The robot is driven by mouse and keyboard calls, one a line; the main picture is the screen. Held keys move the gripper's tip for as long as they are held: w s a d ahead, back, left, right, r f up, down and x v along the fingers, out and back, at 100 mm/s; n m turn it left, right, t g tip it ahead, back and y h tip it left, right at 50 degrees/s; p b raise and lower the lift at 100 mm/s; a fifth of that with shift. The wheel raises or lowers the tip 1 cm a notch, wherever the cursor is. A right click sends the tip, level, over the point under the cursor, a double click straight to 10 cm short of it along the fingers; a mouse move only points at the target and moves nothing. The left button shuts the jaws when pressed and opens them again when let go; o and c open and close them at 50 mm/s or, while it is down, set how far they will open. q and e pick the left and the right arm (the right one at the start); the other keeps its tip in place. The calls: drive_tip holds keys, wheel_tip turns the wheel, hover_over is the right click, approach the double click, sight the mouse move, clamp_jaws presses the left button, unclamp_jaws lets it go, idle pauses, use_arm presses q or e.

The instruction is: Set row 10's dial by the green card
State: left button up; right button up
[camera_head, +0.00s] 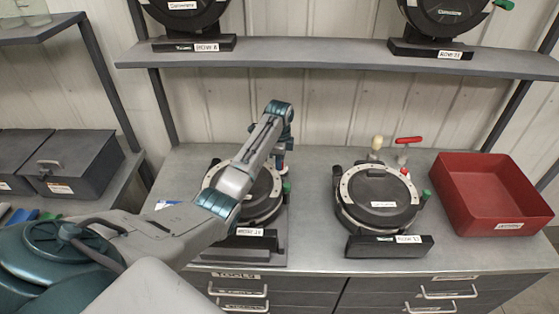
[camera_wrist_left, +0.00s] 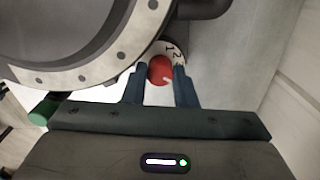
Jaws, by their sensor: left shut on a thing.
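The left of two seed meters on the bench (camera_head: 262,210) is a round dark housing with a pale, bolted rim. Its front label seems to read row 10 but is blurred, and my left arm covers part of it. My left gripper (camera_head: 283,160) is at its upper right side. In the left wrist view my left gripper (camera_wrist_left: 160,85) is shut on a red dial knob (camera_wrist_left: 160,70) with a white pointer mark. A pale scale (camera_wrist_left: 174,50) with the numbers 1 and 2 shows behind it. I cannot make out a green card. My right gripper is not in view.
A second meter (camera_head: 378,200) stands to the right with a red T-handle (camera_head: 408,140) and a cream knob (camera_head: 377,143) behind it. A red bin (camera_head: 490,195) is at the bench's right end. A shelf (camera_head: 340,60) with two more meters runs above. Dark boxes (camera_head: 75,163) stand left.

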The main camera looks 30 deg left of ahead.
use_arm(q)
drive_tip(key=o, duration=0.7)
drive_tip(key=shift+r, duration=0.1)
drive_tip(key=shift+r+b, duration=0.25)
drive_tip(key=shift+b, duration=0.05)
wheel_tip(320, 180, up, 5)
drive_tip(key=shift+w+r+b, duration=0.1)
drive_tip(key=shift+r+b, duration=0.05)
drive_tip(key=shift+b, duration=1.05)
drive_tip(key=shift+r, duration=0.75)
